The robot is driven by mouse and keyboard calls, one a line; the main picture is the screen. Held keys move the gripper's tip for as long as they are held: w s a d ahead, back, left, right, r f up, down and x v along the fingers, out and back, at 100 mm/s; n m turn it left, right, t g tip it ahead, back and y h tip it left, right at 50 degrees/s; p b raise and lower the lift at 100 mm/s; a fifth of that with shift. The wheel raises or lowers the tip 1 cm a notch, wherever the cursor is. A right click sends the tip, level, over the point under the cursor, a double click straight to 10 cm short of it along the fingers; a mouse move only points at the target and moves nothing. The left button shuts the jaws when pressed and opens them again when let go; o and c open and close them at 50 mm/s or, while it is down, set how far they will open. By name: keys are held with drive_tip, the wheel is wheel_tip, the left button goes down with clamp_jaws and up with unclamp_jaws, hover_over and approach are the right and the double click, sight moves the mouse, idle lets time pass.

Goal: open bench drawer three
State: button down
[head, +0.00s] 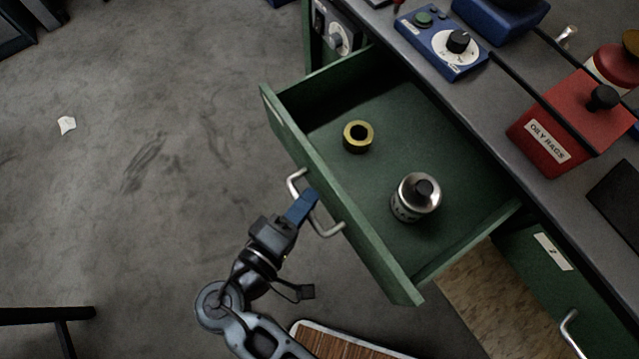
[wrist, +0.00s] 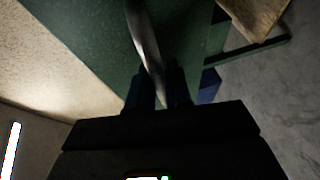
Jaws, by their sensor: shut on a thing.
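A green bench drawer (head: 345,215) stands pulled well out from the bench in the head view. In the wrist view the handle (wrist: 146,45) passes between the two fingers (wrist: 160,85), in front of the green drawer face. The drawer's number is not readable.
The bench top holds a blue control box (head: 441,42), a red OILY RAGS box (head: 560,125) and other items. Another green front with a handle (head: 572,335) is at lower right. The floor (head: 150,200) left of the drawer is mostly clear, with a paper scrap (head: 67,125).

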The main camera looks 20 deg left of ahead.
drive_tip(key=shift+s+a, duration=0.45)
drive_tip(key=shift+s, duration=0.2)
drive_tip(key=c, duration=1.1)
unclamp_jaws()
drive_tip(key=b+v, duration=0.1)
drive_tip(key=v, duration=0.6)
drive_tip(key=shift+s+a, duration=0.1)
drive_tip(key=shift+s, duration=0.3)
